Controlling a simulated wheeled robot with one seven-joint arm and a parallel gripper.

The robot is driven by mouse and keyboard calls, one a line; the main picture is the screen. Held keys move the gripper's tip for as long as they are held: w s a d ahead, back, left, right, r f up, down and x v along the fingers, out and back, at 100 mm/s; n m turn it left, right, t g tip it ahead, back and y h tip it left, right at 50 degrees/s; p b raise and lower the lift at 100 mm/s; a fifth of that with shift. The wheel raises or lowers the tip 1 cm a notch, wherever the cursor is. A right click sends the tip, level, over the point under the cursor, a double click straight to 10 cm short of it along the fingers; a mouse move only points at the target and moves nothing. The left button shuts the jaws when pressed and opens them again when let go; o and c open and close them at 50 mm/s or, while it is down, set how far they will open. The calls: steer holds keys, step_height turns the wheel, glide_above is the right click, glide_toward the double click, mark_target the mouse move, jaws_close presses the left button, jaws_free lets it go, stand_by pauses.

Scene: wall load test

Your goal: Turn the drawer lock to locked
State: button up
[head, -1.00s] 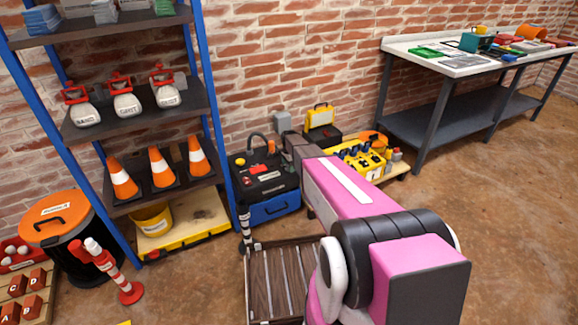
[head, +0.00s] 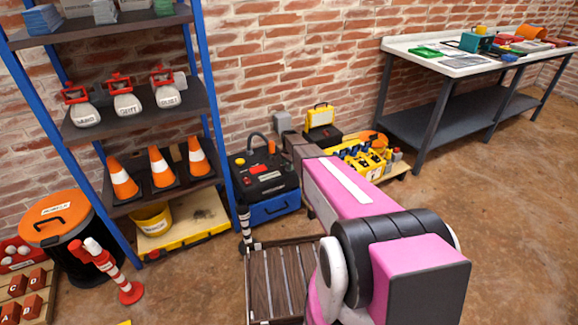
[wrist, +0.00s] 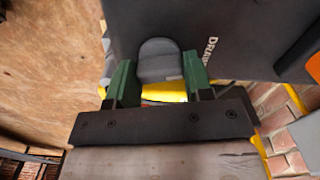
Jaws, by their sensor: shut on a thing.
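The drawer lock (wrist: 158,58) is a dark grey rounded knob in front of a dark panel (wrist: 225,30) with the partly visible label "DRAW". My gripper (wrist: 160,82) has its green fingers on both sides of the knob, shut on it. A small light mark shows at the knob's lower right. How far the lock is turned cannot be read. In the head view, a black unit (head: 262,176) with a blue drawer (head: 273,208) stands on the floor beside the shelf. My arm reaches to its right side, and my fingers are not visible there.
A blue-post shelf (head: 217,120) with cones stands left of the unit. The floor at right is clear.

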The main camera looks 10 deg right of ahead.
steer(key=n, duration=1.1)
steer(key=shift+n, duration=1.9)
steer(key=o, duration=0.9)
steer(key=shift+r, duration=0.1)
